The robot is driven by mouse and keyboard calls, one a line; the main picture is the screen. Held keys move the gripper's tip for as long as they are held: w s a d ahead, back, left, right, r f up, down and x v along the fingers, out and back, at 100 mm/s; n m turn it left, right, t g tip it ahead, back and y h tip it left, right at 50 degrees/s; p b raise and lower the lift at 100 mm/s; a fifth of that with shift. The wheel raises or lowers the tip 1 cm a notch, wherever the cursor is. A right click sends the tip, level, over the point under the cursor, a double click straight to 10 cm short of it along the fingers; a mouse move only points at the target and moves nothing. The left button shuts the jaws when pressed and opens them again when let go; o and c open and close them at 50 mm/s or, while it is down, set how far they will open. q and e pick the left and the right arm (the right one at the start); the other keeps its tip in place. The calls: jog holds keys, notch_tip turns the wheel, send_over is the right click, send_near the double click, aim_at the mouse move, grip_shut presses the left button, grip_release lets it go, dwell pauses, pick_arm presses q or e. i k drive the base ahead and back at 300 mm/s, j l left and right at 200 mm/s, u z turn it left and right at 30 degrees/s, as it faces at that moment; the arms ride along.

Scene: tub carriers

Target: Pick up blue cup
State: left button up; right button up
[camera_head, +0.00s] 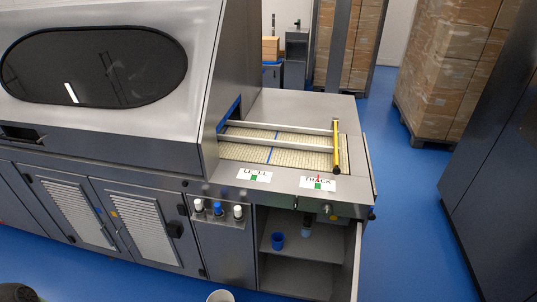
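A small blue cup (278,241) stands upright on the upper shelf (290,255) of an open compartment, low in the front of the machine. A greyish, pale object (307,229) is to its right at the back of the same compartment; it is too small to name. Neither of my grippers can be made out. A dark rounded part at the bottom left corner may be mine.
A rack (217,217) left of the compartment holds bottles with white and blue caps. An open door (356,262) stands at the compartment's right. A white round rim (220,296) shows at the bottom edge. Stacked boxes (452,70) stand behind. Blue floor is clear at right.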

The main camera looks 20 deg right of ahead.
aim_at(277, 237)
jog(key=k+j, duration=0.1)
jog(key=j, duration=1.9)
jog(key=k, duration=0.05)
